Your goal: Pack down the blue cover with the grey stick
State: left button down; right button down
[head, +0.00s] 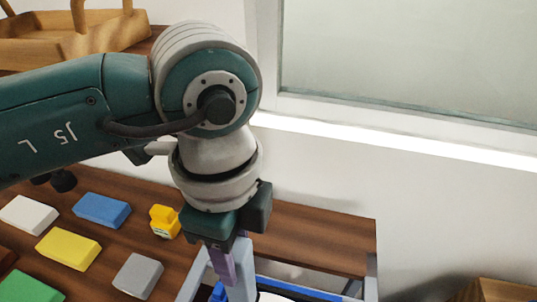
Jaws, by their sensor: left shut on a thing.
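My left gripper (232,252) points down at the bottom centre, over the near part of the counter. It is shut on a grey stick (241,272), which hangs down beside a purple piece (222,266) at the jaws. Below is an open grey-edged frame (370,275). Blue shows inside it as a strip (300,288) and as a small patch (217,292) left of the stick; I cannot tell which is the blue cover. The stick's lower end is not clearly visible. My right gripper is out of view.
Left on the brown counter (310,235) lie a white block (28,214), a blue block (101,210), a yellow block (68,249), a grey block (138,275), a green block (30,289) and a small yellow toy (165,221). A wooden basket (90,40) stands at the back left.

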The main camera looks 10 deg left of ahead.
pick_arm(q)
jog(key=shift+f+b, duration=2.55)
jog(key=shift+f, duration=0.85)
jog(key=shift+r, duration=0.1)
notch_tip(320, 180, up, 11)
jog(key=p, duration=1.1)
jog(key=shift+r, duration=0.1)
